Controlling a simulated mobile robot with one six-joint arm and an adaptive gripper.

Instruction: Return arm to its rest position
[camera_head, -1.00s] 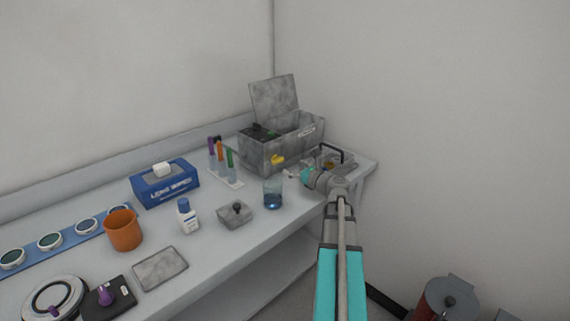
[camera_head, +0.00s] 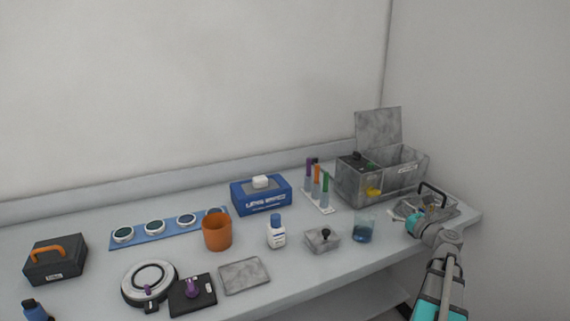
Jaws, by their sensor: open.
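My arm (camera_head: 441,275) reaches in from the lower right over the right end of the bench. My gripper (camera_head: 411,220) is at its far end, small in the picture, just right of the glass beaker (camera_head: 365,229) with blue liquid. It is open and nothing shows held in it. A clear tray with a black handle (camera_head: 434,195) lies just behind the gripper and the arm partly hides it. I cannot tell whether the gripper touches the tray.
A grey open-lidded box (camera_head: 383,178) stands behind the beaker. Tube rack (camera_head: 318,200), lidded grey block (camera_head: 322,239), white bottle (camera_head: 277,233), orange mug (camera_head: 217,232) and blue wipes box (camera_head: 261,194) stand farther left. Walls close the back and right; the bench front edge (camera_head: 335,283) is clear.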

